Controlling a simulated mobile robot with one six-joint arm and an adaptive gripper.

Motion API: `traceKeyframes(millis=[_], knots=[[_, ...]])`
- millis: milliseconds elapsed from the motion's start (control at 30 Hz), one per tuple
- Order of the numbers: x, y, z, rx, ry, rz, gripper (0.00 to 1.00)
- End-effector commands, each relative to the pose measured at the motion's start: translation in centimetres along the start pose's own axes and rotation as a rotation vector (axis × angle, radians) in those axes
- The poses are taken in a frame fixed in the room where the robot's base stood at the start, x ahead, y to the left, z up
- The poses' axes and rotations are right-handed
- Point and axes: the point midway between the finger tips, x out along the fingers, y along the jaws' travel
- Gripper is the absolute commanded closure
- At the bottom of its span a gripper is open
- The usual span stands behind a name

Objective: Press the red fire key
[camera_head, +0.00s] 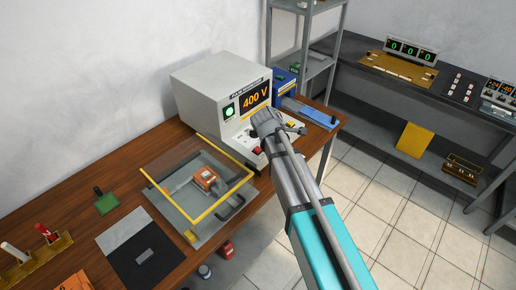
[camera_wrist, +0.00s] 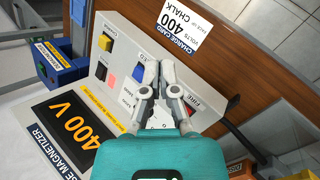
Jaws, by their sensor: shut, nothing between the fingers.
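The red fire key (camera_wrist: 192,105) is on the sloped front panel of the grey pulse magnetizer (camera_head: 215,85), beside a printed FIRE label. In the wrist view it lies just right of my gripper's fingers (camera_wrist: 164,66), which partly cover it. In the head view a red key (camera_head: 258,150) shows at the panel's left end, just below my gripper (camera_head: 264,124). My gripper is shut and empty over the panel. I cannot tell whether its tips touch anything. The display (camera_head: 256,97) reads 400 V.
A charge card (camera_wrist: 185,25) reads 400 volts.

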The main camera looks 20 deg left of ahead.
Motion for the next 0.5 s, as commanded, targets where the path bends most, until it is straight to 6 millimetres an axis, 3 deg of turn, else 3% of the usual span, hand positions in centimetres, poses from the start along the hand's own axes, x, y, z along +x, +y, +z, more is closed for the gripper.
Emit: traceKeyframes(millis=[33,200,333,500], knots=[[-0.9,0.9,-2.2,-0.069,0.003,0.032,1.00],[-3.3,2.4,-6.9,-0.254,0.001,0.122,1.00],[-4.5,2.9,-9.1,-0.341,-0.002,0.165,1.00],[-5.2,3.0,-10.2,-0.384,-0.005,0.187,1.00]])
